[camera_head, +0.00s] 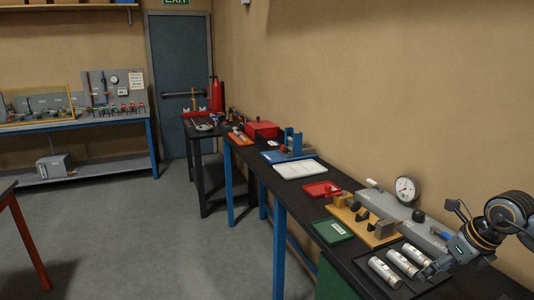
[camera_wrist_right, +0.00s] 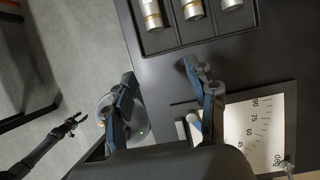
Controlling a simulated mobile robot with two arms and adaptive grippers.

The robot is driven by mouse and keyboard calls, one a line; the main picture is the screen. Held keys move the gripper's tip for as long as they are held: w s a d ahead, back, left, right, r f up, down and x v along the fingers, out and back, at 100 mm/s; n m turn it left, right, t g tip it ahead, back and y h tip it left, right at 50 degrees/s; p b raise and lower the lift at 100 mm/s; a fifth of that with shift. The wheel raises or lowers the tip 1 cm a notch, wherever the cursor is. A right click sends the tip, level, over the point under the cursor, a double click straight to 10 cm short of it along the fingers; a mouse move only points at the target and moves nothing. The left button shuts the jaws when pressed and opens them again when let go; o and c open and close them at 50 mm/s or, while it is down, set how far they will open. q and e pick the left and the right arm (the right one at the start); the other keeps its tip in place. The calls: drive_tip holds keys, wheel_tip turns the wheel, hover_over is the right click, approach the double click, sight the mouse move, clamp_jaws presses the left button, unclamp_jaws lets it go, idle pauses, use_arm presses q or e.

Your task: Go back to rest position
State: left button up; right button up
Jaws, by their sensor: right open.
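My right gripper (camera_head: 432,268) is at the lower right in the head view, over the near end of the bench, close to the metal cylinders (camera_head: 398,262) in their black tray. In the right wrist view its two fingers (camera_wrist_right: 160,80) are spread apart, with nothing between them. The cylinders show at the top of that view (camera_wrist_right: 193,9), beyond the fingertips. A dark arm at the lower left of the wrist view ends in what looks like my left gripper (camera_wrist_right: 72,122), hanging over the floor. It is too small to tell its jaws. The head view does not show it.
The dark bench (camera_head: 340,262) runs along the wall. It holds a grey fixture with a dial gauge (camera_head: 405,189), a wooden block stand (camera_head: 362,220), a green tray (camera_head: 332,231) and a red tray (camera_head: 321,190). An angle-scale plate (camera_wrist_right: 262,125) lies under the right gripper.

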drive_tip(key=a+y, duration=0.8)
drive_tip(key=a, duration=1.3)
drive_tip(key=s+a+r+m+t+y, duration=0.2)
drive_tip(key=a+r+m+t+y, duration=0.3)
drive_tip(key=a+r+m+t, duration=0.4)
drive_tip(key=s+d+f+m+t+h, duration=0.1)
drive_tip(key=s+d+f+m+h, duration=0.1)
drive_tip(key=d+f+m+h, duration=0.65)
drive_tip(key=s+d+f+m+h, duration=0.35)
drive_tip(key=f+m+h, duration=0.45)
drive_tip(key=m, duration=0.8)
drive_tip(key=s+f+m+g+y, duration=0.1)
drive_tip(key=s+f+m+g, duration=0.3)
drive_tip(key=s+f, duration=0.55)
drive_tip(key=s+f+m+g+y, duration=0.1)
drive_tip(key=s+f+g, duration=0.55)
drive_tip(key=s, duration=0.55)
wheel_tip(320, 180, down, 27)
drive_tip(key=s+g, duration=0.2)
drive_tip(key=s, duration=0.1)
drive_tip(key=s+d+f, duration=0.3)
drive_tip(key=s+f, duration=1.1)
drive_tip(key=s, duration=0.1)
drive_tip(key=shift+s+f+g+h, duration=0.35)
drive_tip(key=shift+g, duration=0.1)
